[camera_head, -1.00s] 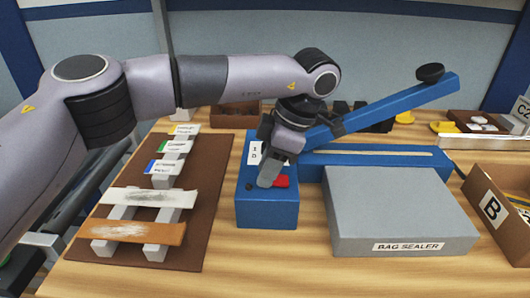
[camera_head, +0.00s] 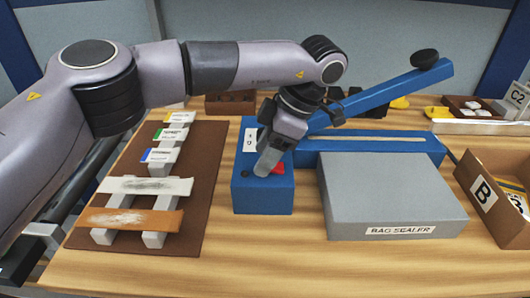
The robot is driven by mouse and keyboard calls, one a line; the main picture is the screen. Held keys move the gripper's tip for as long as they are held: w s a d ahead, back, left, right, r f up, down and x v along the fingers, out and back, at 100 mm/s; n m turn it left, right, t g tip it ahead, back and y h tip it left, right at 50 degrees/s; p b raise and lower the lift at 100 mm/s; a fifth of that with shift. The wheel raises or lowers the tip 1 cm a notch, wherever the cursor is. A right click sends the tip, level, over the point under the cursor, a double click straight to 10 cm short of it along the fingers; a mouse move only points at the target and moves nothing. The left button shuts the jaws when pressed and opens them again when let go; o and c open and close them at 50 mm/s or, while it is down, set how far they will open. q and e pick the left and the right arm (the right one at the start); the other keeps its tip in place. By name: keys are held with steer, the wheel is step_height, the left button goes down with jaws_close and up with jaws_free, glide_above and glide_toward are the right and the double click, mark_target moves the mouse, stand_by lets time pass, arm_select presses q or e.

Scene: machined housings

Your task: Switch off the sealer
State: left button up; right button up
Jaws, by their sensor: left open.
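The bag sealer has a blue base (camera_head: 377,149), a raised blue lever arm (camera_head: 385,93) with a black knob, and a grey block (camera_head: 390,195) labelled BAG SEALER in front. At its left end is a blue switch box (camera_head: 262,198) with a red switch (camera_head: 279,169) on top and a white label (camera_head: 250,138) behind it. My left gripper (camera_head: 267,163) points down over the switch box, its fingertips beside the red switch and partly covering it. I cannot tell whether they touch it. My right gripper is not in view.
A brown board (camera_head: 205,195) with labelled blocks and two strips lies to the left. Box B (camera_head: 487,192) stands at the right edge. A dark tray (camera_head: 230,104) stands behind. The table front (camera_head: 270,262) is clear.

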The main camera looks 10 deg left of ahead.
mark_target(280, 167)
arm_select(q)
steer(key=v, duration=0.6)
steer(key=shift+d+r, duration=0.15)
steer(key=shift+r, duration=0.2)
steer(key=shift+s+f, duration=0.1)
steer(key=shift+s, duration=0.05)
